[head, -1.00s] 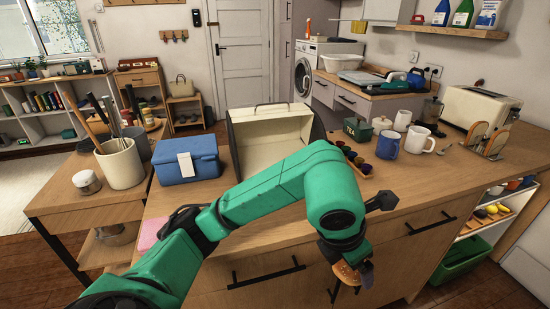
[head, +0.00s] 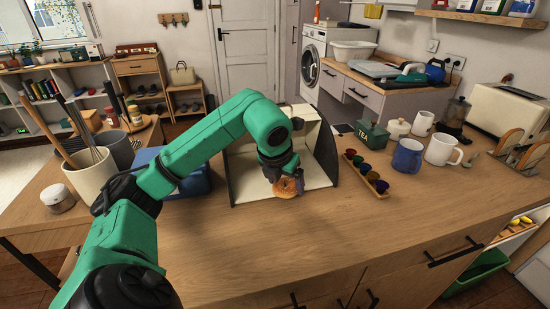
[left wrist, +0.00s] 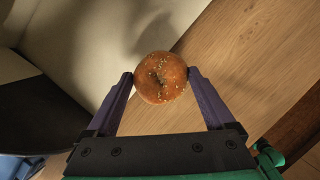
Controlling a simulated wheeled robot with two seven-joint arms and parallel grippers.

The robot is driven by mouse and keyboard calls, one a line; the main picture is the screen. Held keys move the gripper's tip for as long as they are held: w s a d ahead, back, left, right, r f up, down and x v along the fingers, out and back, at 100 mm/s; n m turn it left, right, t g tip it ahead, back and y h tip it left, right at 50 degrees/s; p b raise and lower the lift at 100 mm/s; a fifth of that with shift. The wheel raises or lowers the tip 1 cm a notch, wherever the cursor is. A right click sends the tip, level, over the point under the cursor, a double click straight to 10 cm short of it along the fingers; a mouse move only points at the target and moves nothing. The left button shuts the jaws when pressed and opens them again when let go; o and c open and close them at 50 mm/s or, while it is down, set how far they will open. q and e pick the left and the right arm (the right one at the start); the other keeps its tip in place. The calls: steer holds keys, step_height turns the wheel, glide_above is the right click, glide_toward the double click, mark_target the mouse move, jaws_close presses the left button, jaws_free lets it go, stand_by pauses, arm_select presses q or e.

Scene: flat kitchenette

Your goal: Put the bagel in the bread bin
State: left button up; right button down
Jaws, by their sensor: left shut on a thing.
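The bread bin (head: 248,180) stands open on the counter, its cream inside facing me. My left gripper (head: 287,184) is at the bin's open front, shut on the bagel (head: 286,189). In the left wrist view the brown, seeded bagel (left wrist: 161,78) sits between the two purple fingertips (left wrist: 161,76). The bin's cream inside (left wrist: 70,40) fills the upper left there, and bare wood lies to the right. The bagel appears over the bin's front edge; its height above the bin floor is hard to tell. My arm hides part of the bin. My right gripper is not in view.
A green tea tin (head: 371,137) and a rack of colored cups (head: 366,172) stand right of the bin. A blue mug (head: 407,156) and white mug (head: 443,149) are farther right. A blue box (head: 190,180) is left, partly behind my arm. The front counter is clear.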

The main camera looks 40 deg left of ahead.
arm_select(q)
steer(key=w+a, duration=0.1)
steer(key=a, duration=0.1)
steer(key=w+a+p, duration=0.1)
steer(key=w+a, duration=0.1)
steer(key=shift+w+a, duration=0.15)
steer(key=shift+a, duration=0.2)
steer(key=w+a, duration=0.1)
steer(key=w+a+p, duration=0.1)
steer(key=w+a, duration=0.1)
steer(key=shift+a+p, duration=0.3)
steer(key=shift+w+a+f, duration=0.15)
steer(key=shift+a+f, duration=0.3)
steer(key=shift+f, duration=0.4)
steer(key=shift+w+a+f, duration=0.1)
steer(key=shift+f, duration=0.05)
steer(key=o, duration=0.3)
steer(key=shift+f, duration=0.1)
steer(key=shift+o, duration=0.6)
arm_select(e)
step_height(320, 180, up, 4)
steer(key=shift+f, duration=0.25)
arm_select(q)
steer(key=v, duration=1.2)
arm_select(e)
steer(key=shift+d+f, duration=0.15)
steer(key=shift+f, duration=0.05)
